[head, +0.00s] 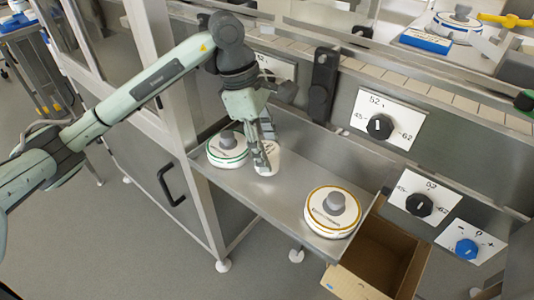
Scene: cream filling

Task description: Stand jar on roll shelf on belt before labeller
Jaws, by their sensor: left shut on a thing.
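A small white jar (269,162) is on the roll shelf (277,198), a grey metal ledge below the panel. My left gripper (265,150) reaches down to it from above and is shut on it. The fingers hide part of the jar, and I cannot tell whether its base touches the shelf. The belt (455,98), a strip of pale slats, runs behind and above the dial panel. I cannot make out the labeller for certain. My right gripper is not in view.
A green-rimmed roll (228,160) sits close left of the jar. An orange-rimmed roll (333,228) stands at the shelf's right end. An open cardboard box (350,284) is below it. Black knobs (379,127) stick out of the panel. The shelf between jar and orange-rimmed roll is clear.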

